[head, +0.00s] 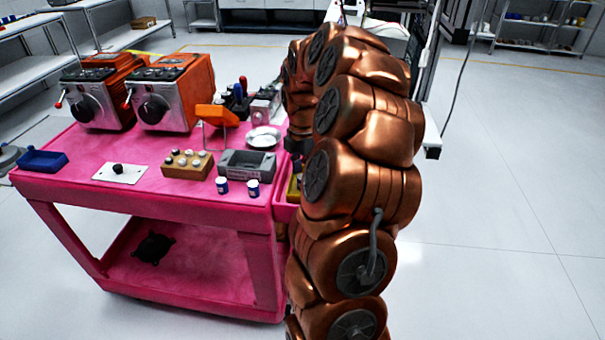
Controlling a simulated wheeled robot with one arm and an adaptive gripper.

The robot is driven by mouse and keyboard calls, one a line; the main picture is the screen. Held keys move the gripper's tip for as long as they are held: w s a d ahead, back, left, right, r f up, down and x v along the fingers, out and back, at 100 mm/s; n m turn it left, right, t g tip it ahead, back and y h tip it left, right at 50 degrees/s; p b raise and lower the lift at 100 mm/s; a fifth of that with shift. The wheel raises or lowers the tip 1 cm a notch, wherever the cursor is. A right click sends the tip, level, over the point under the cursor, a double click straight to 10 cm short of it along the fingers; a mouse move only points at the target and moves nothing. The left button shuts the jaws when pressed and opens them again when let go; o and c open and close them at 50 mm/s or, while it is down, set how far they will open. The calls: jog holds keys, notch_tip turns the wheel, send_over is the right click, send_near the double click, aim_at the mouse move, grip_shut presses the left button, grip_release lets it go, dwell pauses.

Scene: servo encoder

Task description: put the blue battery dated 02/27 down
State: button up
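Two small blue cylinders with white marks, which look like the batteries, stand upright near the front right edge of the pink cart (150,205). One is the left battery (222,185), the other the right battery (253,188). Their dates are too small to read. My copper arm bends over at the cart's right side. A dark part at its far end, seemingly my gripper (297,145), shows above the cart's right edge, mostly hidden behind the arm. Its fingers and anything in them cannot be made out.
Behind the batteries are a grey device (247,163), a wooden block with round cells (186,164) and a white dish (264,138). Two orange machines (174,92), a white plate with a black knob (120,172) and a blue tray (43,161) stand further left. Clear floor lies right.

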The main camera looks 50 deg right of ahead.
aim_at(302, 177)
notch_tip(302, 177, up, 11)
jog(key=shift+b, duration=0.45)
jog(key=s+a+m, duration=0.3)
jog(key=a, duration=0.9)
jog(key=s+a+m, duration=0.3)
jog(key=s+a, duration=0.1)
jog(key=a, duration=0.7)
jog(key=s+a+f+m+g, duration=0.1)
jog(key=s+a+f+m, duration=0.3)
jog(key=s, duration=0.4)
jog(key=s+a+f+m, duration=0.4)
jog(key=s+a+m, duration=0.1)
jog(key=s, duration=0.3)
jog(key=shift+s+a+m+g, duration=0.25)
jog(key=shift+s+m+g, duration=0.15)
jog(key=shift+m, duration=0.1)
